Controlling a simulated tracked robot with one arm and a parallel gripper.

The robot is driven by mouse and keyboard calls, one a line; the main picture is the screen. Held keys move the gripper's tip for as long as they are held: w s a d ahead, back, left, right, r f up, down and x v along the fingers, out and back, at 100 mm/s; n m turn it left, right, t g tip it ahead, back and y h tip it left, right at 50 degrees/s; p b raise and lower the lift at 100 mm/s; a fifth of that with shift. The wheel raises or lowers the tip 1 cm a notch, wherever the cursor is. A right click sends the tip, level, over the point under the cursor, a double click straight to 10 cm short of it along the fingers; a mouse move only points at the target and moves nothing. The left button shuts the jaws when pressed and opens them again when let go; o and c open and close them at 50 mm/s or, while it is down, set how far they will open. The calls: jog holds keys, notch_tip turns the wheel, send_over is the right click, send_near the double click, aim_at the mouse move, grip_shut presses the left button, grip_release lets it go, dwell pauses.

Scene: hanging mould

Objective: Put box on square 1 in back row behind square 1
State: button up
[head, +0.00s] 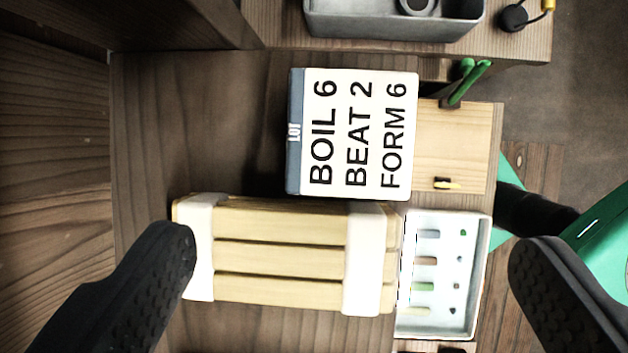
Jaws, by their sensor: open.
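A box (355,135) with a white face reading "BOIL 6 BEAT 2 FORM 6" and a blue side stands on a brown wooden surface (200,130), upper centre in the head view. Its lettering runs sideways. I see no square marked 1, so I cannot tell which square the box is on. My gripper (352,246) is open, its two black fingers wide apart at the lower left and lower right. Between them in the picture lies a bundle of pale wooden slats (280,262) with white bands, just below the box. The fingers appear to hold nothing.
A white tray (484,290) with small coloured pieces is right of the bundle. A pale wooden board (455,150) with a yellow-and-black item and green-handled tool (468,82) is right of the box. A grey bin (330,20) is at the top. Bare wood lies left of the box.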

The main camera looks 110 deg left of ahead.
aim_at(349, 138)
jog(key=b+x, duration=0.2)
jog(key=x, duration=0.2)
jog(key=shift+d+f, duration=0.1)
jog(key=shift+f, duration=0.15)
jog(key=shift+p+x, duration=1)
jog(key=shift+x, duration=3.7)
jog(key=c, duration=1.3)
jog(key=shift+o, duration=0.2)
jog(key=shift+r, duration=0.15)
